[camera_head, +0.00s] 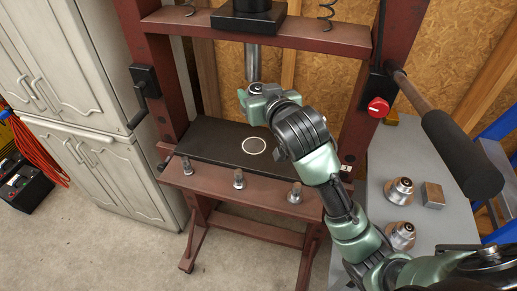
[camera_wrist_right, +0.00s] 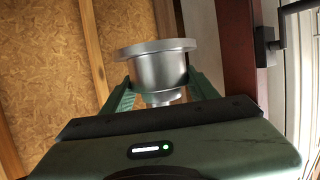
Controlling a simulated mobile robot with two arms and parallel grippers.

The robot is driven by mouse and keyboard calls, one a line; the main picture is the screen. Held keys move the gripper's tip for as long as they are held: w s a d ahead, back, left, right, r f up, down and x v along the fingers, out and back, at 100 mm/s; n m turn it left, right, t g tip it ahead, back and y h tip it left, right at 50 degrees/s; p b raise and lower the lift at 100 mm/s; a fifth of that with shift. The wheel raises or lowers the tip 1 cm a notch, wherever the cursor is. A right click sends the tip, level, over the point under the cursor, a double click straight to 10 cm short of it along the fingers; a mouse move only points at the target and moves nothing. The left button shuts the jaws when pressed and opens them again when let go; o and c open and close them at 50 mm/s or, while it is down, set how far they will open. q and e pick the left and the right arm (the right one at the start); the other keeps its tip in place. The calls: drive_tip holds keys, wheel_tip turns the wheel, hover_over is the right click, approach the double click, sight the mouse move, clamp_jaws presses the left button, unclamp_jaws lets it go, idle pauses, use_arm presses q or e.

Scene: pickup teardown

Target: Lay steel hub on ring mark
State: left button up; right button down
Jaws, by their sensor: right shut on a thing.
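The steel hub (camera_wrist_right: 157,70), a silver flanged part, is clamped between the green fingers of my right gripper (camera_wrist_right: 160,88) in the right wrist view. Its wide flange is at the top of that picture and a narrower stub is at the bottom. In the head view my right gripper (camera_head: 246,99) is in front of the press, just below the ram; the hub is mostly hidden there. The ring mark (camera_head: 254,137) is a white circle on the black press plate (camera_head: 215,140), below the gripper in the picture and bare. My left gripper is not in view.
The red press frame (camera_head: 162,85) has uprights on both sides, and its steel ram (camera_head: 253,63) hangs above. Several bolts stand along the front beam (camera_head: 265,188). A grey table (camera_head: 375,215) at right bears two steel hubs (camera_head: 399,190) and a metal block (camera_head: 433,195).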

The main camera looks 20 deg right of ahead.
drive_tip(key=w+f+b, duration=0.1)
drive_tip(key=w+f, duration=0.2)
drive_tip(key=f, duration=0.3)
drive_tip(key=w+d+f+b, duration=0.1)
drive_tip(key=w+f, duration=0.1)
drive_tip(key=f, duration=0.4)
drive_tip(key=w+f+b, duration=0.2)
drive_tip(key=w+f, duration=0.1)
drive_tip(key=f, duration=0.3)
drive_tip(key=shift+w+d, duration=0.25)
drive_tip(key=shift+w, duration=0.1)
wheel_tip(320, 180, down, 3)
drive_tip(key=shift+f, duration=0.2)
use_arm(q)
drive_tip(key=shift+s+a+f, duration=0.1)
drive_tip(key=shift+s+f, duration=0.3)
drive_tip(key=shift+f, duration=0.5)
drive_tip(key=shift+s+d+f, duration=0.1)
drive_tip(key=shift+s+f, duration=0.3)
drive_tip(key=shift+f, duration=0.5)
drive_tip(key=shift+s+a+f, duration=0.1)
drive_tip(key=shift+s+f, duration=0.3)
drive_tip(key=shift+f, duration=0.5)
use_arm(e)
drive_tip(key=shift+f, duration=0.55)
